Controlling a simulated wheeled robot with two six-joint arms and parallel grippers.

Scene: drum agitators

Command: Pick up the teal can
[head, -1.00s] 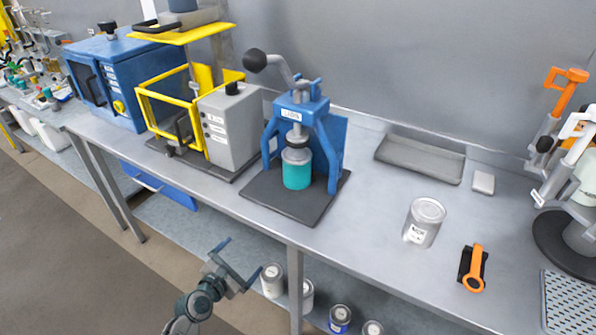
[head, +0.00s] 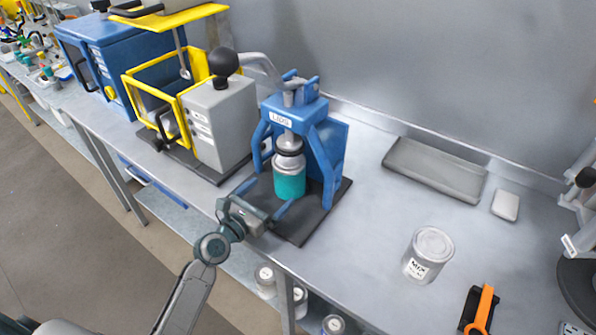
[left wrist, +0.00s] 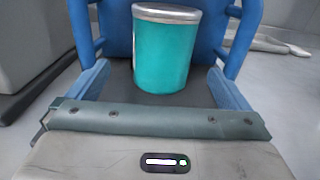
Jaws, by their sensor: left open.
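The teal can (head: 289,184) stands upright on the dark base of the blue lid press (head: 297,115), under its plunger. In the left wrist view the teal can (left wrist: 165,52) is straight ahead, with a silver rim at its top. My left gripper (head: 265,196) is open in front of the press. Its two fingers point at the can, one toward each side, and the can stands just ahead of or between their tips; I cannot tell which. The fingers also show in the left wrist view (left wrist: 163,85). My right gripper is not in view.
The press's blue legs stand close on both sides of the can. A grey machine with a yellow guard (head: 218,125) is to the left. A silver can (head: 428,256), a grey tray (head: 436,170) and an orange-handled tool (head: 480,310) are to the right.

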